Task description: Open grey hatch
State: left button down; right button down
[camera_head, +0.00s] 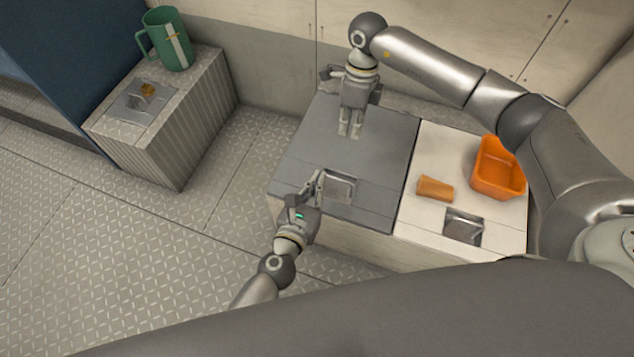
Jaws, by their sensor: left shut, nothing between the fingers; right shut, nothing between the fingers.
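The grey hatch (381,152) is a flat dark-grey lid on the left part of a low locker, and it lies closed. Its metal recessed latch (340,186) is near the front edge. My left gripper (316,181) is shut and empty, with its fingertips at the left side of the latch; I cannot tell whether they touch it. My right gripper (350,132) is shut and empty, pointing down over the back part of the hatch. Whether its fingertips touch the lid is unclear.
A white lid (420,160) beside the hatch bears an orange bin (500,172), an orange cup (435,188) lying on its side and another metal latch (462,228). A green mug (172,45) stands on a ribbed box (190,125) at left. The floor (130,250) at left is clear.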

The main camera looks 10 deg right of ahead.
dwell(0.6)
jog(key=c, duration=1.6)
grip_release()
jog(key=shift+o, duration=0.2)
